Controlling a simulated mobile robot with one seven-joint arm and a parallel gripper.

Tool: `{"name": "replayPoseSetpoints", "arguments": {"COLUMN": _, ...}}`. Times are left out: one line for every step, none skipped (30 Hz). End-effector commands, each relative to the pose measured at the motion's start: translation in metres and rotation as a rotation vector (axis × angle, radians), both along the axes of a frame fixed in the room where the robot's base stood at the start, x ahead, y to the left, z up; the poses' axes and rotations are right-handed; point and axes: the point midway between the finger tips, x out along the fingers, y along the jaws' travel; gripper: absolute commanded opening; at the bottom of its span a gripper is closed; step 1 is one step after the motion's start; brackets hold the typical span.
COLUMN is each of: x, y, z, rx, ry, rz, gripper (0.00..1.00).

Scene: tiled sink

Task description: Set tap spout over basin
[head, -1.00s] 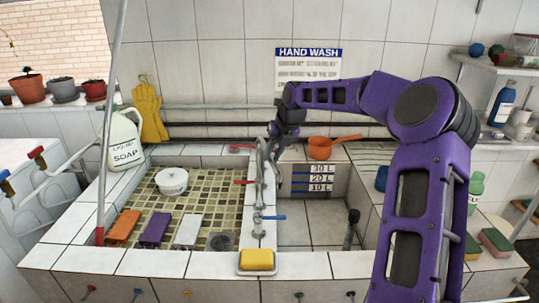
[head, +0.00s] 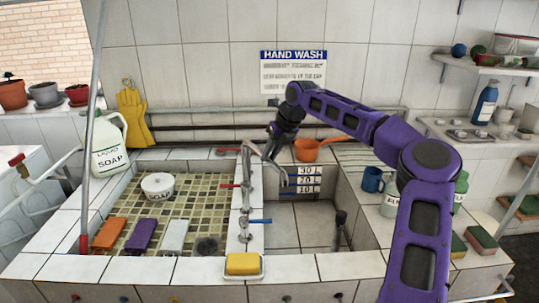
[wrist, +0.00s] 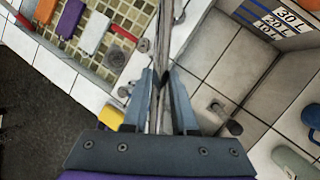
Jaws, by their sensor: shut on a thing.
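The metal tap (head: 245,190) stands on the tiled divider between two basins. Its spout (head: 281,172) reaches out to the right of the column, and its bent end hangs over the deep right basin (head: 300,232). My gripper (head: 268,152) is at the upper part of the spout, coming from behind and above. In the wrist view, my gripper's two fingers (wrist: 164,95) are shut around the metal pipe (wrist: 163,50). The exact contact is partly hidden in the head view. The left basin (head: 180,215) has a mosaic floor.
Red (head: 229,185) and blue (head: 260,221) tap handles stick out beside the column. An orange dipper (head: 308,150) lies behind the right basin. A yellow sponge (head: 243,264) sits on the front rim. A white soap pot (head: 158,188) stands in the left basin.

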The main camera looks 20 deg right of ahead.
Motion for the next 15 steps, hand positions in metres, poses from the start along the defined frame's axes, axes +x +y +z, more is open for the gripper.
{"name": "replayPoseSetpoints", "arguments": {"x": -0.0005, "y": -0.0003, "z": -0.0011, "rx": -0.001, "ry": 0.003, "rz": 0.001, "gripper": 0.0}}
{"name": "replayPoseSetpoints", "arguments": {"x": -0.0005, "y": -0.0002, "z": -0.0011, "rx": -0.001, "ry": 0.003, "rz": 0.001, "gripper": 0.0}}
{"name": "replayPoseSetpoints", "arguments": {"x": -0.0005, "y": -0.0002, "z": -0.0011, "rx": -0.001, "ry": 0.003, "rz": 0.001, "gripper": 0.0}}
{"name": "replayPoseSetpoints", "arguments": {"x": -0.0005, "y": -0.0002, "z": -0.0011, "rx": -0.001, "ry": 0.003, "rz": 0.001, "gripper": 0.0}}
{"name": "replayPoseSetpoints", "arguments": {"x": -0.0006, "y": -0.0001, "z": -0.0012, "rx": -0.001, "ry": 0.003, "rz": 0.001, "gripper": 0.0}}
{"name": "replayPoseSetpoints", "arguments": {"x": -0.0006, "y": -0.0001, "z": -0.0012, "rx": -0.001, "ry": 0.003, "rz": 0.001, "gripper": 0.0}}
{"name": "replayPoseSetpoints", "arguments": {"x": -0.0005, "y": -0.0001, "z": -0.0013, "rx": -0.001, "ry": 0.003, "rz": 0.001, "gripper": 0.0}}
{"name": "replayPoseSetpoints", "arguments": {"x": -0.0005, "y": -0.0001, "z": -0.0013, "rx": -0.001, "ry": 0.004, "rz": 0.001, "gripper": 0.0}}
{"name": "replayPoseSetpoints", "arguments": {"x": -0.0005, "y": 0.0001, "z": -0.0014, "rx": -0.001, "ry": 0.004, "rz": 0.001, "gripper": 0.31}}
{"name": "replayPoseSetpoints", "arguments": {"x": -0.0005, "y": 0.0001, "z": -0.0014, "rx": -0.001, "ry": 0.004, "rz": 0.001, "gripper": 0.37}}
{"name": "replayPoseSetpoints", "arguments": {"x": -0.0005, "y": 0.0001, "z": -0.0014, "rx": -0.001, "ry": 0.003, "rz": 0.001, "gripper": 0.42}}
{"name": "replayPoseSetpoints", "arguments": {"x": -0.0005, "y": 0.0001, "z": -0.0012, "rx": -0.001, "ry": 0.003, "rz": 0.001, "gripper": 0.49}}
{"name": "replayPoseSetpoints", "arguments": {"x": -0.0004, "y": 0.0001, "z": -0.0011, "rx": -0.001, "ry": 0.003, "rz": 0.001, "gripper": 0.55}}
{"name": "replayPoseSetpoints", "arguments": {"x": -0.0005, "y": 0.0002, "z": -0.0011, "rx": -0.001, "ry": 0.003, "rz": 0.001, "gripper": 0.56}}
{"name": "replayPoseSetpoints", "arguments": {"x": -0.0004, "y": 0.0002, "z": -0.001, "rx": 0.0, "ry": 0.002, "rz": 0.0, "gripper": 0.56}}
